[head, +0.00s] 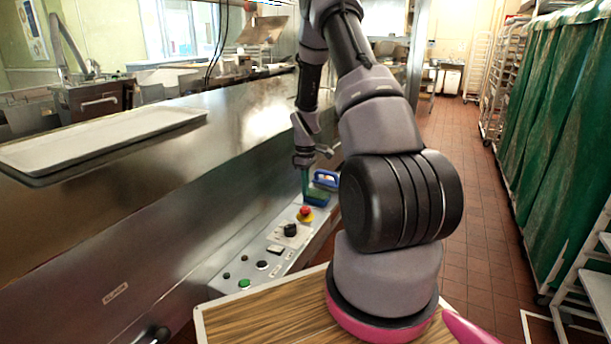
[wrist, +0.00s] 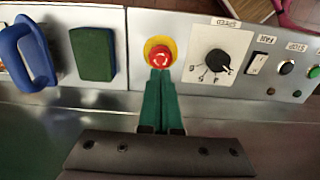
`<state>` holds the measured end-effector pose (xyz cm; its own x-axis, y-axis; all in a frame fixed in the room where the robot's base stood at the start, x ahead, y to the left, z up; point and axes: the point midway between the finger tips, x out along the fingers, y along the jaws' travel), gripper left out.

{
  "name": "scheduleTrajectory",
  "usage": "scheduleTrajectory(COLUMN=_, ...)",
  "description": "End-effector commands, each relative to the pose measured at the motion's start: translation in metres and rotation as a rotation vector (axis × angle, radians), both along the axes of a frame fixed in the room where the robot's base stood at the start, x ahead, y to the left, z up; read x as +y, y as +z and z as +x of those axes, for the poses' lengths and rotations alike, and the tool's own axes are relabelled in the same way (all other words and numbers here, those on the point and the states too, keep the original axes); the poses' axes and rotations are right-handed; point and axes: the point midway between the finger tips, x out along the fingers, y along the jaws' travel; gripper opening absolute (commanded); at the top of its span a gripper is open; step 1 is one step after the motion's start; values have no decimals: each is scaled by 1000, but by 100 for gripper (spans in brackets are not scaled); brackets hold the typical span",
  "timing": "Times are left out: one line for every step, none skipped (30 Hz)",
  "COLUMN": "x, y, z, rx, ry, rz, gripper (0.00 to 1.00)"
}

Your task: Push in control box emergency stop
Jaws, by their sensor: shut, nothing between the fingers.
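The emergency stop is a red mushroom button (head: 305,211) on a yellow base, set in the grey control box panel (head: 232,265). In the wrist view, the red button (wrist: 161,57) is at top centre, between a green block and a speed dial. My gripper (wrist: 161,73) has its two teal fingers shut together with nothing between them. Their tips overlap the lower edge of the yellow base in that view; I cannot tell whether they touch. In the head view, my gripper (head: 305,194) points down beside the green block, just beyond the button.
A metal counter with a pale tray (head: 100,140) is at left. A wooden surface (head: 265,322) is in front.

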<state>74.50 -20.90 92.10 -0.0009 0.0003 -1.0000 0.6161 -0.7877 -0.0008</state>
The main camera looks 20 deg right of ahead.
Motion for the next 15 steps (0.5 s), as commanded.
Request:
scheduleTrajectory(x=0, y=-11, z=-1, rx=4, ry=0, rz=1, gripper=0)
scheduleTrajectory(x=0, y=-17, z=-1, rx=3, ry=-1, rz=1, gripper=0)
scheduleTrajectory(x=0, y=-23, z=-1, rx=3, ry=-1, rz=0, gripper=0)
scheduleTrajectory(x=0, y=-28, z=-1, rx=3, ry=-1, rz=0, gripper=0)
scheduleTrajectory(x=0, y=-32, z=-1, rx=2, ry=-1, rz=0, gripper=0)
scheduleTrajectory(x=0, y=-37, z=-1, rx=1, ry=-1, rz=-1, gripper=0)
scheduleTrajectory(x=0, y=-40, z=-1, rx=1, ry=-2, rz=0, gripper=0)
scheduleTrajectory(x=0, y=-43, z=-1, rx=1, ry=-2, rz=0, gripper=0)
scheduleTrajectory(x=-1, y=-46, z=0, rx=1, ry=-2, rz=-1, gripper=0)
scheduleTrajectory(x=-1, y=-48, z=0, rx=0, ry=-2, rz=0, gripper=0)
scheduleTrajectory(x=-1, y=-49, z=0, rx=-1, ry=-1, rz=-1, gripper=0)
scheduleTrajectory(x=-1, y=-51, z=0, rx=-1, ry=-1, rz=-1, gripper=0)
scheduleTrajectory(x=-1, y=-51, z=0, rx=-1, ry=-1, rz=-2, gripper=0)
scheduleTrajectory(x=-1, y=-52, z=0, rx=-1, ry=-1, rz=-2, gripper=0)
scheduleTrajectory(x=-1, y=-52, z=0, rx=-1, ry=-1, rz=-2, gripper=0)
